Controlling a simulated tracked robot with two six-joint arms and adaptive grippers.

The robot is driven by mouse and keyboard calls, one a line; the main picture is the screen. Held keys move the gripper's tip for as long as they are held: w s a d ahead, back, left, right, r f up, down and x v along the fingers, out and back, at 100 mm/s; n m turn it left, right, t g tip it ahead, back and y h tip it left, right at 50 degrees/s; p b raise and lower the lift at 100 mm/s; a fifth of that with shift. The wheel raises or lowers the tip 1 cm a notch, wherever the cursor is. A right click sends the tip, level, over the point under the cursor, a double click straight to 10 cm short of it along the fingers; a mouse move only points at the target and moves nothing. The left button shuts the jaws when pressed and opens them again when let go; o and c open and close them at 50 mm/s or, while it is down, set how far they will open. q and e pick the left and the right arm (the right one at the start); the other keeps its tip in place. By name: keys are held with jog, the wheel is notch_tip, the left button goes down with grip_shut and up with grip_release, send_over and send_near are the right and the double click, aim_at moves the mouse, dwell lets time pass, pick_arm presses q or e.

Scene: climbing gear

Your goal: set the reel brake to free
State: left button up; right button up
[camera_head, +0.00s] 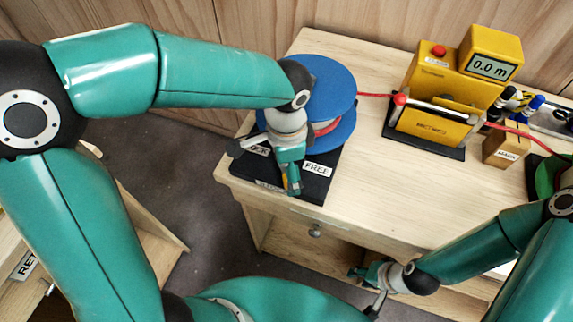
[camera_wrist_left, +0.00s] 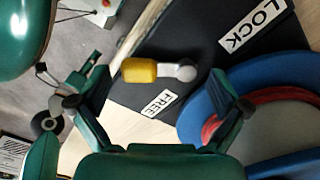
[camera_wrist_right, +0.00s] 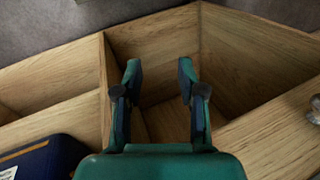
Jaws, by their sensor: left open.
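The blue reel (camera_head: 335,75) with red line stands on a black base at the table's left end. The base carries a LOCK label (camera_wrist_left: 253,25) and a FREE label (camera_head: 317,168). The brake lever has a yellow grip (camera_wrist_left: 139,71) and a grey end (camera_wrist_left: 185,73); the grip shows close to the FREE label in the left wrist view. My left gripper (camera_wrist_left: 160,88) is open over the base, its fingers on either side of the lever, apart from it. In the head view this gripper (camera_head: 290,180) hides most of the lever. My right gripper (camera_wrist_right: 160,78) is open and empty.
A yellow meter (camera_head: 440,75) reading 0.0 m stands at the back of the table, with red line passing it. A wooden MARK block (camera_head: 503,150) holds pens. My right gripper is by the table's front, above wooden compartments (camera_wrist_right: 160,35).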

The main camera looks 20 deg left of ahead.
pick_arm(q)
jog(key=c, duration=1)
jog(key=shift+w+d+n+b, duration=0.2)
jog(key=shift+n+b, duration=0.1)
jog(key=shift+n, duration=0.7)
jog(key=shift+c, duration=0.2)
jog(key=o, duration=1)
jog(key=shift+o, duration=0.2)
jog(key=shift+r, duration=0.15)
notch_tip(320, 180, up, 12)
